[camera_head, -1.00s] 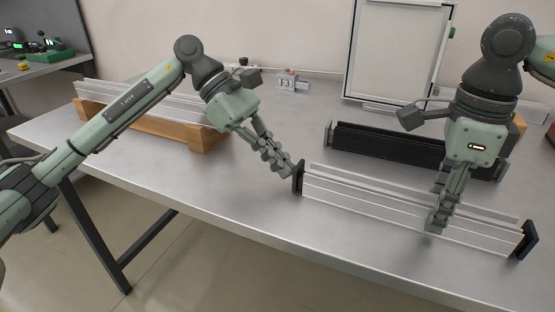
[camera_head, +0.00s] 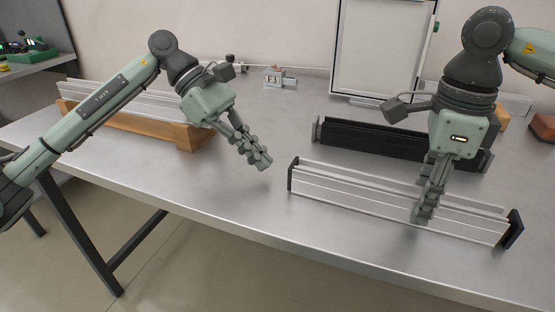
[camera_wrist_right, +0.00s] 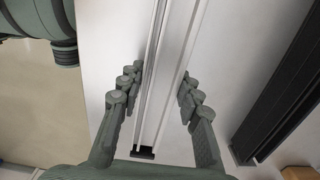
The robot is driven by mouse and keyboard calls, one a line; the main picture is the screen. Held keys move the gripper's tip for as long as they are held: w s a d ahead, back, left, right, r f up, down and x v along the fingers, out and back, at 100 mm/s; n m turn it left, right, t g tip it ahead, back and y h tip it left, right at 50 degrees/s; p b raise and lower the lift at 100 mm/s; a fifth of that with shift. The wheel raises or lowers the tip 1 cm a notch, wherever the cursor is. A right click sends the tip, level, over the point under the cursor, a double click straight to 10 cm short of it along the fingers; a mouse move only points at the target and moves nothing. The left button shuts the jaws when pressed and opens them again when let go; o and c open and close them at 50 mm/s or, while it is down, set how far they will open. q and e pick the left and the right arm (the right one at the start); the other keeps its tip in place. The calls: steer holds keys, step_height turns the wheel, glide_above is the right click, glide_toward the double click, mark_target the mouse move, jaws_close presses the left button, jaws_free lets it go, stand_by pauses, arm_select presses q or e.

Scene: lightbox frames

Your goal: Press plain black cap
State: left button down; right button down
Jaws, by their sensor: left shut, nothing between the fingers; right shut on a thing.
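A silver aluminium profile (camera_head: 365,198) lies along the front of the table. A black cap (camera_head: 291,174) sits against its left end, with no clear gap. Another black cap (camera_head: 513,229) is at its right end; in the right wrist view it is at the bottom (camera_wrist_right: 143,153). I cannot make out markings on either. My left gripper (camera_head: 264,162) is shut and empty, left of the left cap and apart from it. My right gripper (camera_head: 422,214) is shut on the profile right of its middle; its fingers flank the profile in the right wrist view (camera_wrist_right: 157,105).
A black profile (camera_head: 370,140) lies behind the silver one. A light panel (camera_head: 383,45) stands at the back. Silver profiles on a wooden rack (camera_head: 130,121) are at the left. A small counter device (camera_head: 280,77) stands at the back. The table front is clear.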

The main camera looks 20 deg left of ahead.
steer(key=shift+d, duration=0.15)
arm_select(q)
steer(key=v, duration=0.9)
steer(key=shift+a+r, duration=0.15)
steer(key=shift+r, duration=0.15)
arm_select(e)
steer(key=c, duration=1)
jaws_free()
